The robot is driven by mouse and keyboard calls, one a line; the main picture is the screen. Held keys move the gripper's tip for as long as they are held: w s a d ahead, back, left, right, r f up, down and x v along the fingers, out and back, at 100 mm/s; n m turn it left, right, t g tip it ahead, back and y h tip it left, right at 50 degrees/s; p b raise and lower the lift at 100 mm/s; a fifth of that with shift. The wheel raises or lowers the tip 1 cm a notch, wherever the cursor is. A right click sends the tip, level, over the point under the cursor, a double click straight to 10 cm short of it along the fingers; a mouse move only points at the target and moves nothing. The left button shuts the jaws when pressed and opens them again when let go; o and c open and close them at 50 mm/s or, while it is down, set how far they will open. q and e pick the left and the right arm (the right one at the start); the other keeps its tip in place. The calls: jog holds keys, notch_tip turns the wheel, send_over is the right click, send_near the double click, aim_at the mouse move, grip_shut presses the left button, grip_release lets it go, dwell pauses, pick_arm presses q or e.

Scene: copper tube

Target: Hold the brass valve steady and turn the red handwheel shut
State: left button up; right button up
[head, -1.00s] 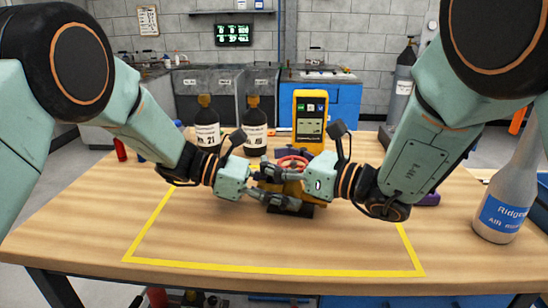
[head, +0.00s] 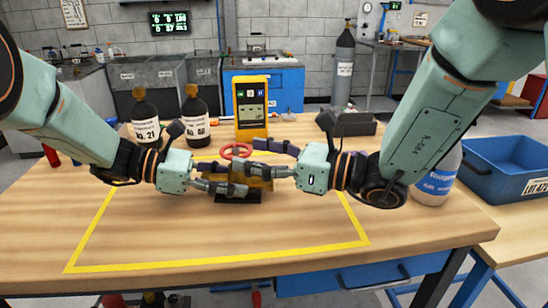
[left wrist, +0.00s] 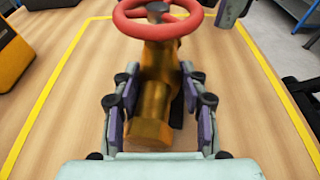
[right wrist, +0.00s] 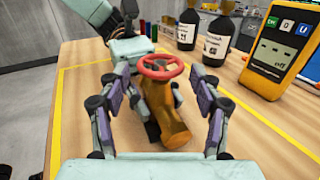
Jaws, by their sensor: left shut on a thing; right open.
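The brass valve (head: 262,184) stands on a dark base mid-table, partly hidden by my grippers in the head view. Its body also shows in the left wrist view (left wrist: 152,98) and right wrist view (right wrist: 174,122). The red handwheel (head: 236,151) sits on top; it shows clearly in the left wrist view (left wrist: 157,24) and right wrist view (right wrist: 160,68). My left gripper (head: 240,182) is shut on the valve body, below the wheel. My right gripper (head: 258,160) is open, its fingers spread on either side of the wheel and valve, apart from the wheel in its wrist view.
A yellow meter (head: 252,108) stands behind the valve. Two dark bottles (head: 145,118) stand behind at left. The taped front area is clear.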

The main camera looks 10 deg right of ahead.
aim_at(250, 154)
jog(key=shift+v, duration=1.8)
jog(key=shift+o, duration=0.3)
